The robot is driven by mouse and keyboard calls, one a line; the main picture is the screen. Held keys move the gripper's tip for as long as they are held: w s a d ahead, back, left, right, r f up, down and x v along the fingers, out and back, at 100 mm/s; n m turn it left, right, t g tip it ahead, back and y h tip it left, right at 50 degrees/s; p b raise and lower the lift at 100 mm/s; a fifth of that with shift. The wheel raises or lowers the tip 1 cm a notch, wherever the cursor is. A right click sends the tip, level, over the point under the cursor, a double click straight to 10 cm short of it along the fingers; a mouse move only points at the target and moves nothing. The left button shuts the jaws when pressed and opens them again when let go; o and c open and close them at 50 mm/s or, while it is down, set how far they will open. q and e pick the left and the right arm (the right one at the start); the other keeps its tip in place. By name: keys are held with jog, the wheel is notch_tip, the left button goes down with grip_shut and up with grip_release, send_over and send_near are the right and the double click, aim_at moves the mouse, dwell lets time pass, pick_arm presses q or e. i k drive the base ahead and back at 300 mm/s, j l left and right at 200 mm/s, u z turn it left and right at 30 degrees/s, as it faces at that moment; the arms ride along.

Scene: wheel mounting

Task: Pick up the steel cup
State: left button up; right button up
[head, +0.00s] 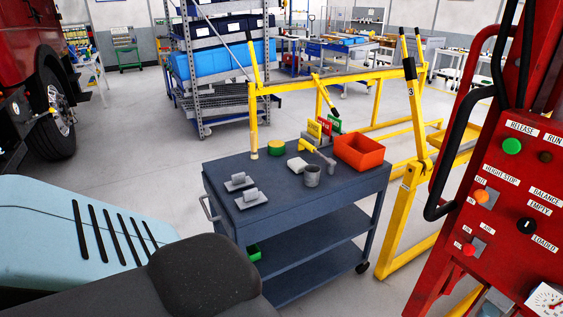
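The steel cup (312,176) is a small grey cylinder standing upright on the top of the dark blue cart (297,205), near the middle of its front half. Its open mouth faces up. Neither of my grippers shows in the head view. Nothing touches the cup from above, and it stands apart from the things around it, though a pale tool behind it comes close.
Two grey metal pieces (249,197) lie at the cart's left. Yellow rails (404,215) stand right of the cart. A red control panel (500,190) fills the right side.

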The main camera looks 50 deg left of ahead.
aim_at(311, 171)
jog(key=u, duration=1.4)
jog(key=i+z, duration=0.4)
jog(key=k+l, duration=0.05)
jog(key=k, duration=0.05)
